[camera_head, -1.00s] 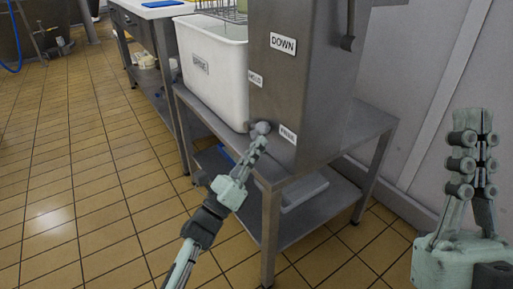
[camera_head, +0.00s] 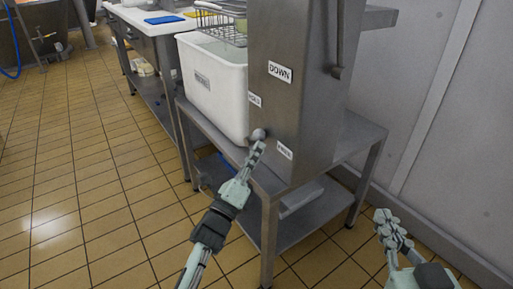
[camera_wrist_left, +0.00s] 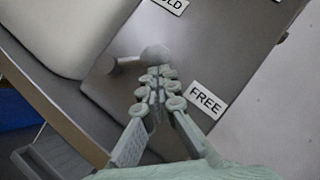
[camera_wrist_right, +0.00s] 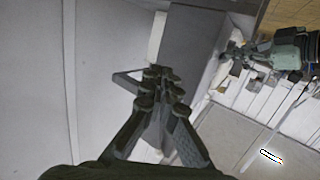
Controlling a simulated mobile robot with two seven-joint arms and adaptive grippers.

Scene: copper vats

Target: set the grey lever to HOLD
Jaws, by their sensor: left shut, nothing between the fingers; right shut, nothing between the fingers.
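The grey lever, with a round knob (camera_head: 258,134), sticks out low on the front of the steel cabinet (camera_head: 300,110). In the left wrist view its knob (camera_wrist_left: 156,54) is just above the FREE label (camera_wrist_left: 207,100); a short stem runs left from it. The HOLD label (camera_head: 255,99) is higher up, the DOWN label (camera_head: 279,72) above that. My left gripper (camera_head: 258,148) is shut, its fingertips right at the knob from below; I cannot tell whether they touch. My right gripper (camera_head: 390,222) is shut and empty, low at the right, away from the lever.
The cabinet stands on a steel table (camera_head: 345,140) with a lower shelf. A white labelled tub (camera_head: 215,85) sits left of the lever. Another handle (camera_head: 337,72) hangs on the cabinet's right side. Tiled floor (camera_head: 90,200) is free at the left.

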